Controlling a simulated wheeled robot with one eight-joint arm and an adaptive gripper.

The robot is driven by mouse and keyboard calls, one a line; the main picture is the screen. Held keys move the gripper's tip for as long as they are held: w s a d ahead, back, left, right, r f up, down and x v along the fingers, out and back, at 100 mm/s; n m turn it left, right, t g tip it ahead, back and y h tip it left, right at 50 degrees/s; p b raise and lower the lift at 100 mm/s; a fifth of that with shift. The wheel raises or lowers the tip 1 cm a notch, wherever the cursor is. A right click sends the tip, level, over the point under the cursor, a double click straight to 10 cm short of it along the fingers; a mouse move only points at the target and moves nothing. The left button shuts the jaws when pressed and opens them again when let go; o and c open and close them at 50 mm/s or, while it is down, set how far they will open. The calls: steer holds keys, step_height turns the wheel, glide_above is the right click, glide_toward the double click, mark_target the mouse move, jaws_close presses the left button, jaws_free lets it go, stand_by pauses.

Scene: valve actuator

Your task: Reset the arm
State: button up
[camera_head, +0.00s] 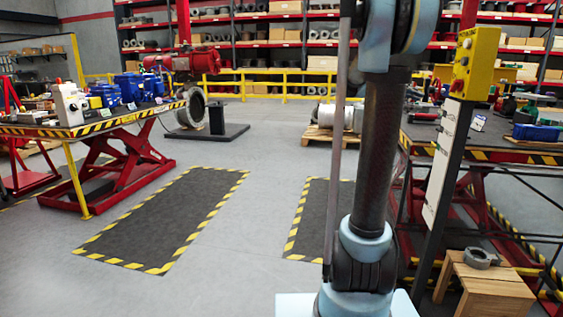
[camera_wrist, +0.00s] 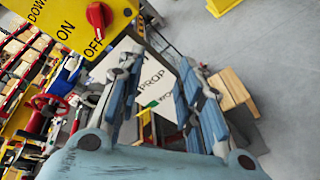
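My arm (camera_head: 375,150) rises upright right of centre in the head view, and its upper part leaves the top edge. My gripper is out of the head view. In the wrist view my gripper (camera_wrist: 158,66) has its two blue-grey fingers spread apart, with nothing between them. A white panel with the letters "PROP" shows behind the fingers. A yellow control box (camera_wrist: 85,28) with a red knob (camera_wrist: 98,14) and the words "ON" and "OFF" is at the upper left of the wrist view, apart from the fingers. The same yellow box (camera_head: 475,62) tops a post in the head view.
A wooden stool (camera_head: 485,290) with a grey metal part (camera_head: 481,258) stands at lower right. Lift tables stand left (camera_head: 105,165) and right (camera_head: 540,152). Dark floor mats with yellow-black edges lie between them. The grey floor at centre is mostly clear.

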steer(key=s+a+f+m+t+y, duration=0.2)
steer(key=s+a+f+y, duration=0.5)
steer(key=s+a+f, duration=0.7)
steer(key=s+a+f+m+t+y, duration=0.2)
steer(key=s+a+f+y, duration=0.5)
steer(key=s+a+f, duration=0.7)
step_height(320, 180, down, 8)
steer(key=shift+a+r+m+t+y, duration=0.2)
steer(key=shift+a+m+t+y, duration=0.15)
steer(key=shift+a, duration=0.8)
